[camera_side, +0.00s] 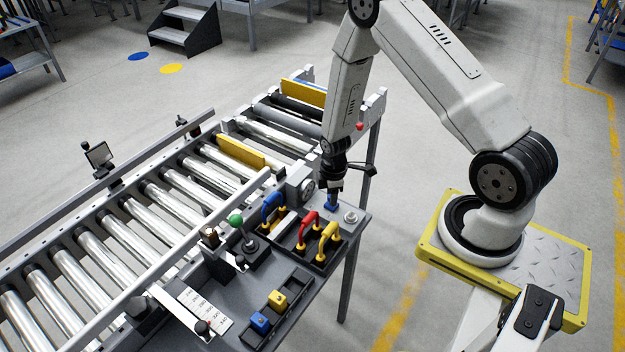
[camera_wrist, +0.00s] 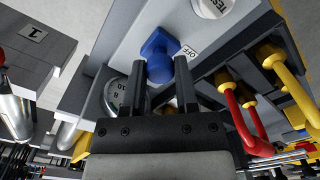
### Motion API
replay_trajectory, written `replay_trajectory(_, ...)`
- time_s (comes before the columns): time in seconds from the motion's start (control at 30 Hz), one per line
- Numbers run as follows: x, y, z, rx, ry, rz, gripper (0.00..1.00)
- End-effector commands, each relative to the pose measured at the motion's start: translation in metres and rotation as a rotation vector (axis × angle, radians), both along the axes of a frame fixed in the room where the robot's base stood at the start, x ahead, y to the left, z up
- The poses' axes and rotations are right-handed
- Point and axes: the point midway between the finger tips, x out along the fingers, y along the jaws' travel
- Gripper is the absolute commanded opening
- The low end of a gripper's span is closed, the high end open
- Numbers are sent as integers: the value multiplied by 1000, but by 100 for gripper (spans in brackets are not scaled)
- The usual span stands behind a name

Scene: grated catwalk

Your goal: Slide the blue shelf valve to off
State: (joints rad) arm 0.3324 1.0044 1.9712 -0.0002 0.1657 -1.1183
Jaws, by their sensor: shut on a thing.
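The blue shelf valve (camera_side: 331,204) sits at the back corner of the dark control shelf, under my gripper (camera_side: 333,188). In the wrist view the blue valve (camera_wrist: 158,52) has a squarish blue base and a rounded knob. The two fingers of my gripper (camera_wrist: 160,74) lie on either side of that knob and are shut on it. The fingers and the wrist hide part of the valve in the side view.
A white TEST button (camera_side: 351,216) stands close beside the valve. Red (camera_side: 308,226), yellow (camera_side: 328,238) and blue (camera_side: 272,208) handles rise nearby. A round dial (camera_side: 301,187) is on the other side. A roller conveyor (camera_side: 180,190) runs behind. Blue and yellow blocks (camera_side: 278,300) sit at the front.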

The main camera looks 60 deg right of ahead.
Motion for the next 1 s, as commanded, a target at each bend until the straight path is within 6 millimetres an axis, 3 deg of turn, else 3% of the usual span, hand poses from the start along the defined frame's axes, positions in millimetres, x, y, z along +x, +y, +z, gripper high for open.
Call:
replay_trajectory(0.37,-10,0,0,2,8,-2,0)
replay_trajectory(0.4,-10,0,0,3,8,-2,47)
replay_trajectory(0.5,-10,0,0,3,7,-2,73)
replay_trajectory(1.0,-7,0,5,1,1,-1,73)
